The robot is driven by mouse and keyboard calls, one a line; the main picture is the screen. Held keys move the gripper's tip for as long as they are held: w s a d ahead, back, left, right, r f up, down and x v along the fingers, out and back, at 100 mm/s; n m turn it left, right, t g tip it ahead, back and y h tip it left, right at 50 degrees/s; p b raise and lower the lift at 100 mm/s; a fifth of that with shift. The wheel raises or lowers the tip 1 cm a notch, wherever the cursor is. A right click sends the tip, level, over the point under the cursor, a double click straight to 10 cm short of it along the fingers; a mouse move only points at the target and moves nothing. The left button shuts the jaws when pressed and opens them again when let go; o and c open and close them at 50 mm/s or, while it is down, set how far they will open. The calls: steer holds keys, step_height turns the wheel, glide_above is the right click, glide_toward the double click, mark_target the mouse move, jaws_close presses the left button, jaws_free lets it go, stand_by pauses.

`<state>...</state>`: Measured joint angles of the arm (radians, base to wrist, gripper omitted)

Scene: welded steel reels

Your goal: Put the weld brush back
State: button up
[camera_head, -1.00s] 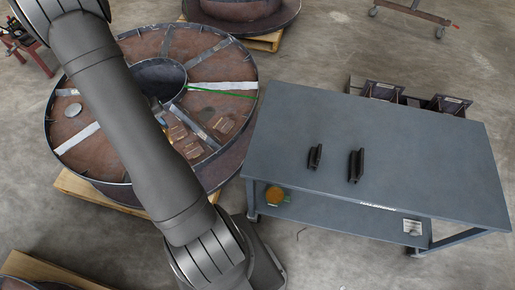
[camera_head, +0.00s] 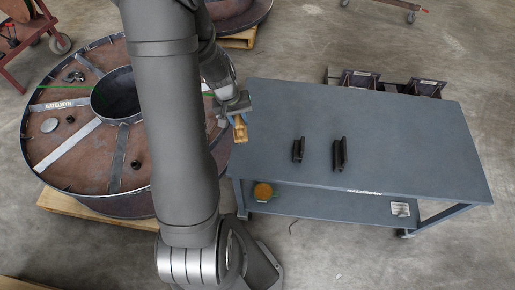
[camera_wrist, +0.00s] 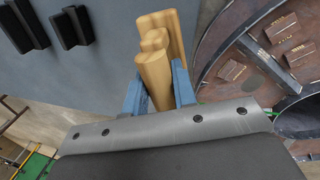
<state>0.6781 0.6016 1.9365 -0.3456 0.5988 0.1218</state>
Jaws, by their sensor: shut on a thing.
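My gripper (camera_head: 236,108) is shut on the weld brush (camera_head: 240,131), a light wooden piece, at the left edge of the bench in the head view. In the wrist view the brush (camera_wrist: 153,72) sits between my blue-grey fingers (camera_wrist: 159,92), its wooden handle tilted and pointing away from me. I cannot see its bristles. Two dark, upright block-like pieces, a left one (camera_head: 298,150) and a right one (camera_head: 340,155), stand apart on the bench top (camera_head: 420,150). They also show at the upper left of the wrist view (camera_wrist: 72,26).
A large round steel reel (camera_head: 60,165) lies on a wooden pallet left of the bench. Small brown blocks (camera_wrist: 281,29) lie in the reel. Dark bins (camera_head: 360,80) stand behind the bench. The lower shelf (camera_head: 330,205) holds a round orange-brown item (camera_head: 263,191). Most of the bench top is clear.

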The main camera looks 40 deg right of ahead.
steer(key=s+d+r+m, duration=0.1)
steer(key=s+d+m, duration=0.35)
steer(key=s, duration=1.05)
steer(key=shift+n+g, duration=0.3)
steer(key=shift+n, duration=0.35)
steer(key=shift+w+f, duration=5.35)
steer(key=shift+w, duration=0.1)
steer(key=shift+f, duration=0.1)
steer(key=o, duration=1)
steer(key=v, duration=1.2)
steer(key=shift+d, duration=0.2)
